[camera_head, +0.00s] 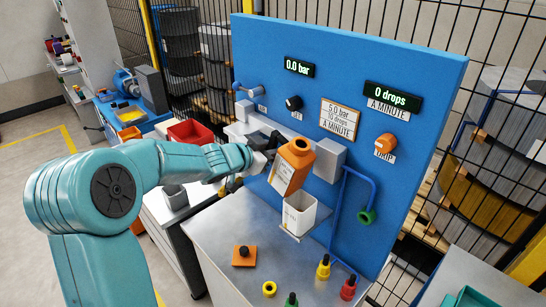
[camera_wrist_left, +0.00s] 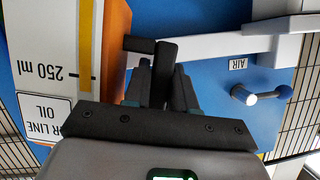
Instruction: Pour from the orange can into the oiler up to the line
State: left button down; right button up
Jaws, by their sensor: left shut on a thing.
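The orange can (camera_head: 290,172) has a pale label and a dark open mouth at its top. It is held in the air, tilted a little, just above the white open-topped oiler cup (camera_head: 299,216). No stream shows between them. My left gripper (camera_head: 267,148) is shut on the can's black handle (camera_wrist_left: 163,72), to the left of the can. In the left wrist view the can's side (camera_wrist_left: 60,55) shows a yellow strip, a 250 ml mark and upside-down oil lettering. The cup's fill line and contents cannot be made out. My right gripper is not in view.
The blue panel (camera_head: 395,80) stands behind, with displays reading 0.0 bar and 0 drops, knobs and a blue pipe (camera_head: 343,205). The grey bench (camera_head: 225,230) holds an orange plate with a black knob (camera_head: 243,255), a yellow ring (camera_head: 269,289) and several coloured fittings at the front.

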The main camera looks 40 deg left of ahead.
pick_arm(q)
jog(key=shift+w+a, duration=0.15)
jog(key=shift+a, duration=0.2)
jog(key=shift+a+r+b, duration=0.1)
jog(key=shift+b, duration=0.2)
jog(key=shift+r+m+y, duration=0.3)
jog(key=shift+m, duration=0.1)
jog(key=shift+w+a+f, duration=0.1)
jog(key=shift+a+f, duration=0.05)
jog(key=shift+s+r+b, duration=0.2)
jog(key=shift+s+b, duration=0.05)
jog(key=shift+b, duration=0.05)
jog(key=shift+r+m+b, duration=0.25)
jog(key=shift+m+b, duration=0.05)
jog(key=shift+b, duration=0.2)
jog(key=shift+s+r, duration=0.15)
jog(key=shift+r, duration=0.1)
jog(key=shift+f, duration=0.1)
